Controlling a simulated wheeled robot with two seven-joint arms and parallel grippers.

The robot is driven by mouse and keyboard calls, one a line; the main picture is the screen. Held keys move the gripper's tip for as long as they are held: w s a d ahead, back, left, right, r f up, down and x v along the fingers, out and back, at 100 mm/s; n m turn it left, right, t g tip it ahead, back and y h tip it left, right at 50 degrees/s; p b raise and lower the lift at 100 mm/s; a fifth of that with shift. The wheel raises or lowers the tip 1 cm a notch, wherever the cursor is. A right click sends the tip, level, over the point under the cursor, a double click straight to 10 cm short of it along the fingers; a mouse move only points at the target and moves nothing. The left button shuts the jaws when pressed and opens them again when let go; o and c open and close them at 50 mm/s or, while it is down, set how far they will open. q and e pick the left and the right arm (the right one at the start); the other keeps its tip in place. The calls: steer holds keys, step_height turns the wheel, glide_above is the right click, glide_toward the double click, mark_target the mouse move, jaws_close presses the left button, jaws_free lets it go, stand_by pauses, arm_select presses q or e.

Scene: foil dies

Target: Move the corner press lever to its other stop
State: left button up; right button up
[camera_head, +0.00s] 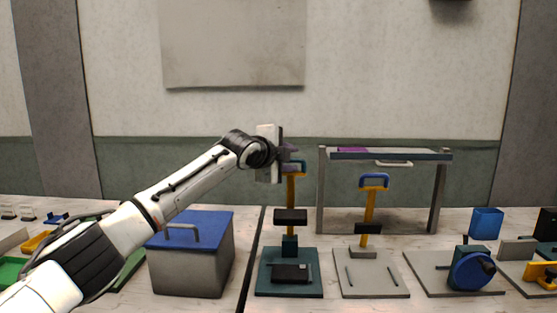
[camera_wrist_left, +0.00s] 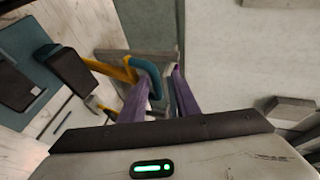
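A press with a dark teal base (camera_head: 262,284) stands mid-table. Its yellow lever (camera_head: 291,190) rises nearly upright to a teal loop handle (camera_head: 299,166). My left gripper (camera_head: 291,154) is at this handle. In the left wrist view its purple fingers (camera_wrist_left: 162,84) are apart, with the teal handle (camera_wrist_left: 150,72) at their tips, partly between them; contact cannot be told. A second press on a grey base (camera_head: 371,287) has a yellow lever with a blue handle (camera_head: 374,179). Which one is the corner press is not marked. My right gripper is not in view.
A grey box with a blue lid (camera_head: 200,222) stands left of the teal press. A raised shelf (camera_head: 420,155) stands behind the grey-based press. A blue crank wheel (camera_head: 468,270) and a blue bin (camera_head: 487,222) are at the right.

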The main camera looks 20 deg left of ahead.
arm_select(q)
steer(key=b+v, duration=0.2)
steer(key=v, duration=0.6)
steer(key=shift+s+a, duration=0.15)
steer(key=shift+s, duration=0.05)
